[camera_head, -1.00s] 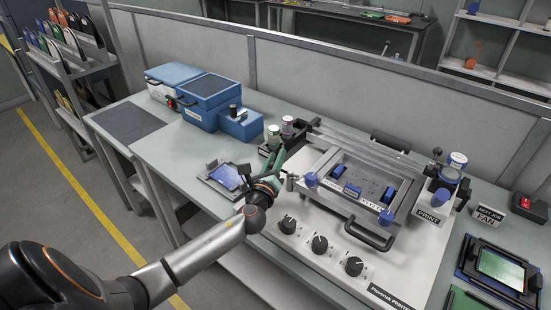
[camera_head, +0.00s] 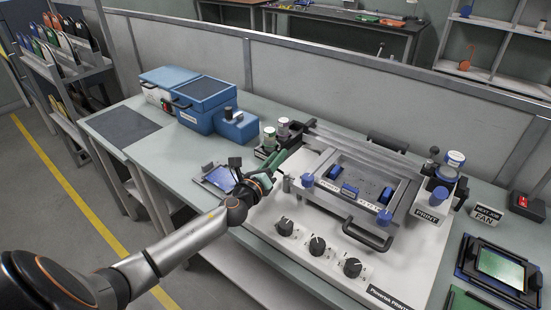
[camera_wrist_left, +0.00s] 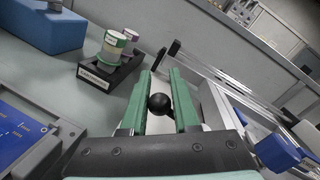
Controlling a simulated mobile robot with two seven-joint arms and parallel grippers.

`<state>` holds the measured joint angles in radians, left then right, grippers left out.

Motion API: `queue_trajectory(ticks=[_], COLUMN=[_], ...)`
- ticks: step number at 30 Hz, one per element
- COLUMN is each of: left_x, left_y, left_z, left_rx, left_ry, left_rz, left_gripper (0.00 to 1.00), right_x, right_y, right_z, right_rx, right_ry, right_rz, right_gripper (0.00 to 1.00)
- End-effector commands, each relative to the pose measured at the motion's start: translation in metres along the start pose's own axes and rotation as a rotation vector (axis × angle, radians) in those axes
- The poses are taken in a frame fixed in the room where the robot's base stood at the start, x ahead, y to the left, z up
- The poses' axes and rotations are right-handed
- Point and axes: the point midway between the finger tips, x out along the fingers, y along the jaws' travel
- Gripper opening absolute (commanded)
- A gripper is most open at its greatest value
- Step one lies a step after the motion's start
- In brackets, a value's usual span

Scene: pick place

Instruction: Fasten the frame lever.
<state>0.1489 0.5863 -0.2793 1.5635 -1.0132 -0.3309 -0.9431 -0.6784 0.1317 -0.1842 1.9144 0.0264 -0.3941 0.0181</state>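The frame lever shows in the left wrist view as a black ball knob (camera_wrist_left: 159,104). It sits between the two green fingers of my left gripper (camera_wrist_left: 160,76), which stand apart with a gap visible beside the knob. In the head view my left gripper (camera_head: 277,165) is at the left side of the printer's grey frame (camera_head: 337,208), and its fingers hide the knob there. The frame lies flat on the white printer base (camera_head: 270,220) and carries blue knobs (camera_head: 307,180). My right gripper is not in view.
A black holder (camera_wrist_left: 107,72) with two jars stands close to the left of the fingers. A tablet-like blue board (camera_head: 219,179) lies left of the printer. Blue boxes (camera_head: 205,105) stand behind it. A PRINT button block (camera_head: 433,214) is at the right.

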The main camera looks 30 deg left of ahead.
Motion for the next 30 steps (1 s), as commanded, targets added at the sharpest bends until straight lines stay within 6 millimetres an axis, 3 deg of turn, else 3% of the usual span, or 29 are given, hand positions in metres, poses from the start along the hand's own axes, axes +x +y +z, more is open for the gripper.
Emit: queue_trajectory(ticks=[1,7,17,23,30], left_x=[-0.001,-0.001,-0.003,-0.024,-0.067], left_y=[0.001,0.001,0.0,0.001,0.001], left_z=[-0.004,-0.003,-0.002,-0.002,-0.004], left_rx=[0.002,0.0,0.0,0.001,0.0], left_ry=[0.007,0.005,0.002,0.005,0.006], left_rz=[0.002,0.001,0.001,0.001,0.001], left_gripper=[0.34,0.56,0.57,0.57,0.57], right_x=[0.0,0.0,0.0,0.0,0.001], right_y=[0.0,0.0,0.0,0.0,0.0], right_z=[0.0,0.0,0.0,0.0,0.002], right_rx=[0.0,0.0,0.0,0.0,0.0], right_ry=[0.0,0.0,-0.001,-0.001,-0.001], right_rz=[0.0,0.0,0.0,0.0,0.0], right_gripper=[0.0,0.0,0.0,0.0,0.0])
